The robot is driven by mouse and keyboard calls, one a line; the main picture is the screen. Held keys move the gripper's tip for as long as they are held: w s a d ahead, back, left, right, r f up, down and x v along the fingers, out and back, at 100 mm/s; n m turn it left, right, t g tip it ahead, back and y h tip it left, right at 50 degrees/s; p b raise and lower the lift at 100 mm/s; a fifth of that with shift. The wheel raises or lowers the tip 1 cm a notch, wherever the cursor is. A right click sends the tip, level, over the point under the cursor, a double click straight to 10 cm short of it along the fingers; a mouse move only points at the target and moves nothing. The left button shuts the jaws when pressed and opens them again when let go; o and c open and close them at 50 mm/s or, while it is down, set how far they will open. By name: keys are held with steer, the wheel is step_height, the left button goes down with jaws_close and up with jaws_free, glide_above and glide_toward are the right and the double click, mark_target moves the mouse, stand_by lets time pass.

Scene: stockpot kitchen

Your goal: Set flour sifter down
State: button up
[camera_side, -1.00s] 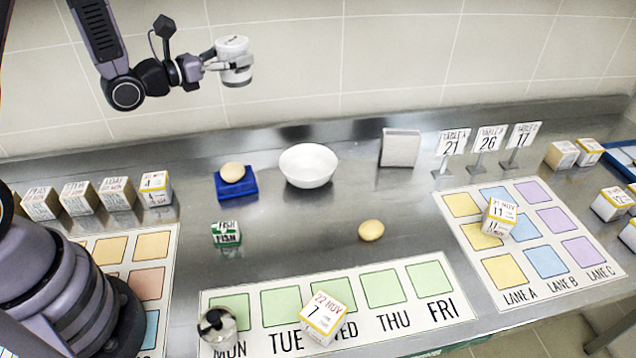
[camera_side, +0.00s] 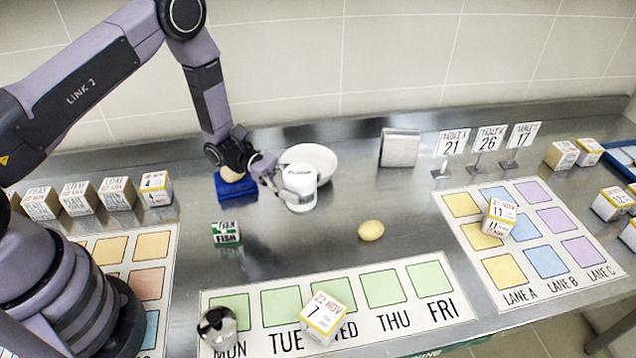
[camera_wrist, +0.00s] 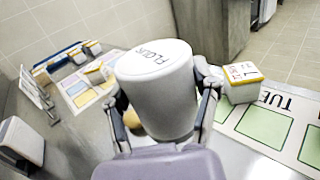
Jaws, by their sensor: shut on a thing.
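The flour sifter is a white cylinder (camera_side: 300,187) with "FLOUR" lettered on its top, which shows in the wrist view (camera_wrist: 155,75). My gripper (camera_side: 277,178) is shut around its side. In the side view the sifter is upright or nearly so, in front of the white bowl (camera_side: 318,158) and partly covering it. I cannot tell whether its base touches the steel counter (camera_side: 290,235); its underside is hidden.
A blue block with a potato-like item (camera_side: 236,186) is partly behind my gripper. A green FISH box (camera_side: 226,234) lies front left and another potato (camera_side: 371,230) front right. A weekday mat (camera_side: 385,320) lies in front, with a date box (camera_side: 322,317). Bare counter lies between.

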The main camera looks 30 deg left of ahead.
mark_target(288, 205)
steer(key=s+f+m+g, duration=0.1)
steer(key=s+d+f+m+g, duration=0.1)
steer(key=s+f+g, duration=0.1)
steer(key=shift+f, duration=0.3)
steer(key=shift+a+f, duration=0.1)
steer(key=shift+f, duration=3.25)
steer(key=shift+f, duration=0.6)
steer(key=o, duration=1.3)
steer(key=shift+r, duration=0.1)
